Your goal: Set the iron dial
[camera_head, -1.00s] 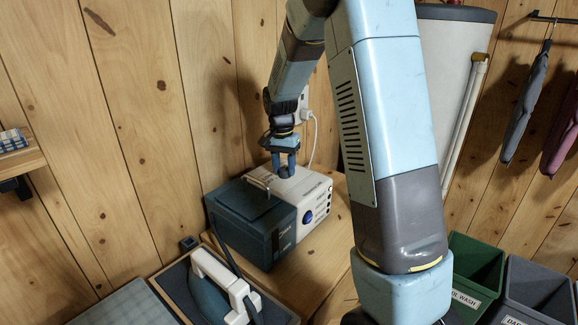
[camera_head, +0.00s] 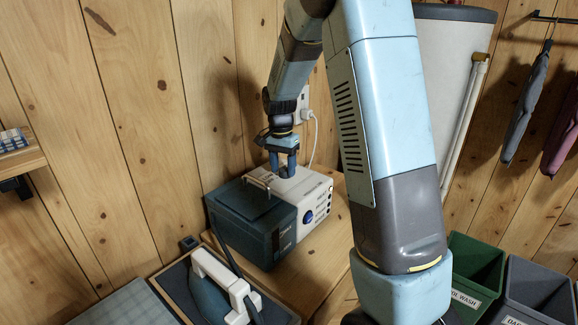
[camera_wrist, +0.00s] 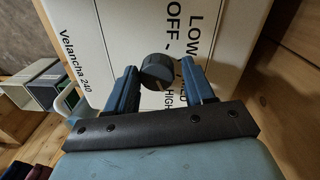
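The dial (camera_wrist: 155,70) is a dark round knob on the pale face of the steam station, and in the wrist view it sits between my two fingers. OFF, LOW and HIGH are printed near it, partly hidden by a finger. Its exact setting is hard to read. My gripper (camera_wrist: 158,73) is open, one blue finger on each side of the dial, with what look like small gaps. In the head view my gripper (camera_head: 283,174) points down onto the white part of the steam station (camera_head: 318,203). The iron (camera_head: 222,287) stands in front, white handle up.
A dark teal tank (camera_head: 245,225) forms the station's left part, and a blue knob (camera_head: 308,217) is on its front. A plugged wall socket (camera_head: 304,112) is behind. Green (camera_head: 476,262) and grey (camera_head: 535,290) bins stand at right.

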